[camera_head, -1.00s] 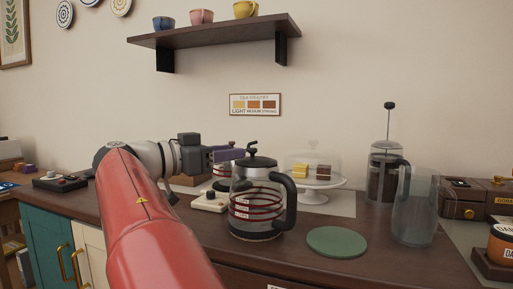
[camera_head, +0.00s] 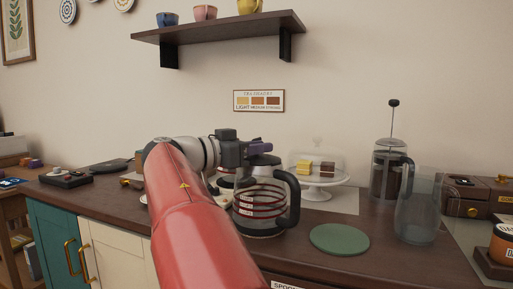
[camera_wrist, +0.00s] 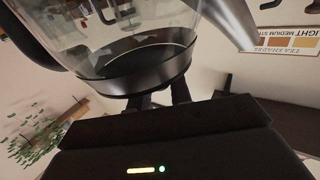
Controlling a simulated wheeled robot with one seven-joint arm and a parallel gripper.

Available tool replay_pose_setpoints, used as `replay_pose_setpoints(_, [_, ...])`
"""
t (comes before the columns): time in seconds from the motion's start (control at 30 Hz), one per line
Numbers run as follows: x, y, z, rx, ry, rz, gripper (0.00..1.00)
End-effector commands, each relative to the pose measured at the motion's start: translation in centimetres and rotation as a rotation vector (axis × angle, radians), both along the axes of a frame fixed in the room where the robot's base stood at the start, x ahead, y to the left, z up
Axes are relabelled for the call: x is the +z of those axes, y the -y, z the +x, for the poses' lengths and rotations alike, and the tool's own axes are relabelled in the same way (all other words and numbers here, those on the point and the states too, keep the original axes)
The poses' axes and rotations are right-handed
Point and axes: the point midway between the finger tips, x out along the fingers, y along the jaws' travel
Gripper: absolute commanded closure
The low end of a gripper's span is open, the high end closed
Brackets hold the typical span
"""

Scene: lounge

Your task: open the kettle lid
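In the wrist view the picture is upside down; the kettle's dark rim (camera_wrist: 140,65) fills the upper middle. The two dark fingers (camera_wrist: 162,96) show a gap between them and reach behind the rim. Whether they touch the knob is hidden.
A glass-domed cake stand (camera_head: 318,182) is behind right of the kettle. A green round mat (camera_head: 339,239) lies front right. A French press (camera_head: 388,172) and a clear jug (camera_head: 417,210) stand further right. A shelf (camera_head: 220,28) with cups hangs above.

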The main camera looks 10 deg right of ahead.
Motion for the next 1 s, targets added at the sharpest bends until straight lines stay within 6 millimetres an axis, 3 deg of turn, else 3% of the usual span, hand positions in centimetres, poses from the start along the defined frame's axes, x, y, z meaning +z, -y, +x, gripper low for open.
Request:
replay_pose_setpoints(0.1, [0.0, 0.0, 0.0, 0.0, 0.0, 0.0, 1.0])
replay_pose_setpoints(0.57, [0.0, 0.0, -0.1, 0.0, 0.048, 0.023, 1.0])
replay_pose_setpoints(1.0, [1.6, 0.6, -1.3, 0.0, 0.351, 0.166, 1.0])
